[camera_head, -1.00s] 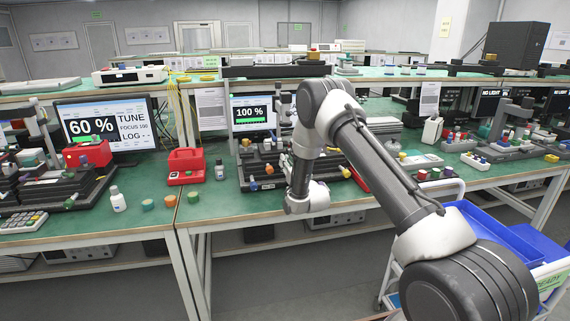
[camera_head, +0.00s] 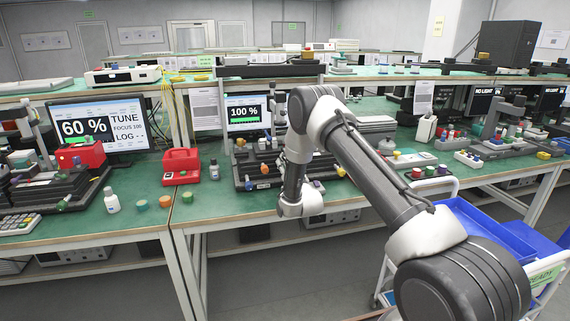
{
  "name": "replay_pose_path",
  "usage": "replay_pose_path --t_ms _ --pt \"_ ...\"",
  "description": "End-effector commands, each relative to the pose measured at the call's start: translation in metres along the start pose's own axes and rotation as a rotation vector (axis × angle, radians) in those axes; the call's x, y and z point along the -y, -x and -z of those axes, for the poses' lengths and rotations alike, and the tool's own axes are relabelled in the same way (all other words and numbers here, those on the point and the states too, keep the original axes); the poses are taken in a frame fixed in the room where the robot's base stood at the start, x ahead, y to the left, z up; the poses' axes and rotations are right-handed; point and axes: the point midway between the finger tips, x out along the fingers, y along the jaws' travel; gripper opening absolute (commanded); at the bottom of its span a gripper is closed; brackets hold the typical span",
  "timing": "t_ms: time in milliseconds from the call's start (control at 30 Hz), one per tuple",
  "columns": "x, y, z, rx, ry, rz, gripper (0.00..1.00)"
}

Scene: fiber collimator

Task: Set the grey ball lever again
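The black stepped fiber collimator station (camera_head: 243,179) stands on the green middle bench, in front of a monitor (camera_head: 246,114) that reads 100 %. I cannot make out a grey ball lever; my arm covers the middle of the station. My wrist hangs low at the bench's front edge, before the station. My gripper's fingers are hidden behind the wrist, so I see neither their opening nor any contact.
A red box (camera_head: 181,167) and a small bottle (camera_head: 214,170) stand left of the station. A second station with a 60 % monitor (camera_head: 98,126) is on the left bench. A cart with blue bins (camera_head: 470,225) stands at the right, close to my arm.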

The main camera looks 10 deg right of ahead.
Motion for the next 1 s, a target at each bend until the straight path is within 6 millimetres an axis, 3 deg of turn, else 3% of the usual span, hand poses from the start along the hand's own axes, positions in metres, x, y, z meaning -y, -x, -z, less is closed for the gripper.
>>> replay_pose_path --t_ms 200,233,267,667,767,1000 --pt "-0.001 0.001 -0.001 0.002 0.001 -0.003 0.0" --pt "-0.001 0.001 -0.001 0.001 0.001 -0.003 0.26" --pt "-0.002 0.001 -0.001 0.001 0.001 -0.003 0.31" --pt "-0.001 0.006 -0.001 0.003 0.001 -0.003 0.31" --pt "-0.001 0.02 -0.001 0.004 0.001 -0.003 0.31" --pt "-0.001 0.074 -0.001 0.004 0.001 -0.003 0.31"
